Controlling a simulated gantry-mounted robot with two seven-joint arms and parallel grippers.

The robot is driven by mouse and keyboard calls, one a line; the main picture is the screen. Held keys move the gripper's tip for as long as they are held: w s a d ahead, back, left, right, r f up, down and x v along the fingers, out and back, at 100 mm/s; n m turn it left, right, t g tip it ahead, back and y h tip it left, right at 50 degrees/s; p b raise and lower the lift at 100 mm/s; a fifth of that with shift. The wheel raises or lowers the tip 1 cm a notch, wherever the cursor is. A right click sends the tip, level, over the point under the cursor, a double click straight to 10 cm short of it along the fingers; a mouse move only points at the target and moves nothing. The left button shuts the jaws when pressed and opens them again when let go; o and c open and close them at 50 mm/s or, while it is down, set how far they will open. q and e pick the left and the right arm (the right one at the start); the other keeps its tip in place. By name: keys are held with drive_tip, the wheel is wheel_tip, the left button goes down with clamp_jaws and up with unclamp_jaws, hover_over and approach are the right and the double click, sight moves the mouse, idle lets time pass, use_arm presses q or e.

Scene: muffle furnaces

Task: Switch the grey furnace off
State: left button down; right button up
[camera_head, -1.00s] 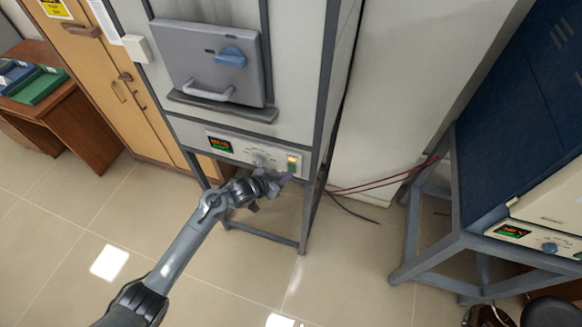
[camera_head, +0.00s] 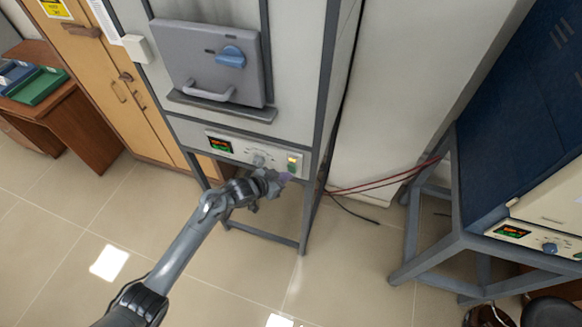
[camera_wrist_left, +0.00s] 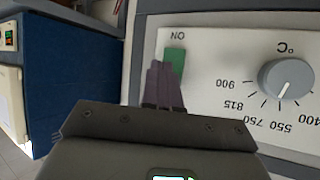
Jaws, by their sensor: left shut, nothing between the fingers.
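The grey furnace (camera_head: 300,60) stands upright with its door shut. In the left wrist view the purple-grey fingers (camera_wrist_left: 163,82) overlap the lower left part of the green switch (camera_wrist_left: 175,62), beside the word ON. I cannot tell whether they touch it. My right gripper is not in view.
A blue furnace (camera_head: 520,110) on a grey stand, with its own lit panel, is at the right. Red cables (camera_head: 385,183) hang between the two furnaces. A wooden cabinet (camera_head: 110,80) and a desk are at the left. The floor in front is clear.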

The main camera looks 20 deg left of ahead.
use_arm(q)
drive_tip(key=shift+w, duration=0.15)
idle(0.6)
drive_tip(key=shift+w, duration=0.3)
drive_tip(key=shift+w, duration=0.1)
idle(0.4)
drive_tip(key=shift+w, duration=0.2)
idle(0.3)
drive_tip(key=shift+r, duration=0.1)
drive_tip(key=shift+s, duration=0.4)
drive_tip(key=shift+s+p, duration=0.35)
drive_tip(key=shift+p, duration=0.15)
